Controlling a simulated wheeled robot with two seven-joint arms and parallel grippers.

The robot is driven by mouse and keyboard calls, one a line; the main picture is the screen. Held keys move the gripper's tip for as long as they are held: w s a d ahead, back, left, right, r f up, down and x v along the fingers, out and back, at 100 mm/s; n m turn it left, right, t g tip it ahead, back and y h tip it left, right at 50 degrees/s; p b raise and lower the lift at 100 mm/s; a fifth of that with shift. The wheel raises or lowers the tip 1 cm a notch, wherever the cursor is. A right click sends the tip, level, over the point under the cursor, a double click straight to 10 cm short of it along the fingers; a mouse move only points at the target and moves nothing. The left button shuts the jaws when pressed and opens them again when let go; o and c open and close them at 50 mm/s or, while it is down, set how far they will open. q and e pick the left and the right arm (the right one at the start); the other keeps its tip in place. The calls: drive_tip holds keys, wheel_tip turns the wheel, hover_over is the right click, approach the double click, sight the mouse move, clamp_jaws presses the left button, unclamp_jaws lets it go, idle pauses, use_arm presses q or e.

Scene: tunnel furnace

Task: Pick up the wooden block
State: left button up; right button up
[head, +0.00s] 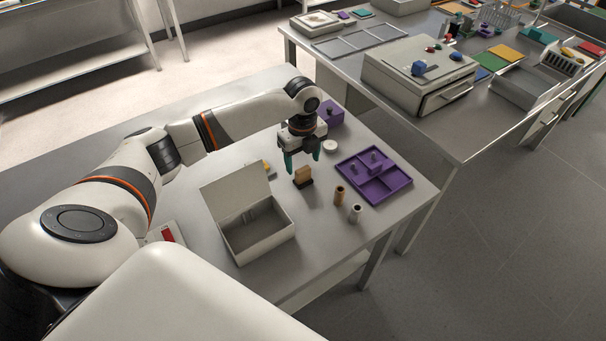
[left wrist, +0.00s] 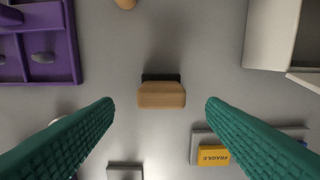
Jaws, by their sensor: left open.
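The wooden block (head: 302,173) is light brown and stands on a small dark base on the grey table. In the left wrist view the wooden block (left wrist: 162,95) lies ahead of and between the fingertips, with a dark edge behind it. My left gripper (head: 302,161) has green fingers and is open, above the table close to the block. In the left wrist view the left gripper (left wrist: 160,108) is spread wide, with a clear gap on each side of the block and nothing held. My right gripper is not in view.
An open white box (head: 262,236) stands left of the block. A purple divided tray (head: 393,187) lies to the right, with brown and grey cylinders (head: 339,195) in front. A purple block (head: 331,113) and white disc (head: 330,147) are behind. A yellow item (left wrist: 213,155) is nearby.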

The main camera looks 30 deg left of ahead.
sight(303, 169)
use_arm(q)
drive_tip(key=f, duration=0.2)
drive_tip(key=f+p, duration=0.1)
drive_tip(key=shift+s+d+f, duration=0.15)
drive_tip(key=shift+s+f, duration=0.05)
drive_tip(key=shift+f, duration=0.5)
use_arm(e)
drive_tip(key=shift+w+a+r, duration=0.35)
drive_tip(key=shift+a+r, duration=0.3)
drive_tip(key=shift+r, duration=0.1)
use_arm(q)
drive_tip(key=shift+c, duration=0.2)
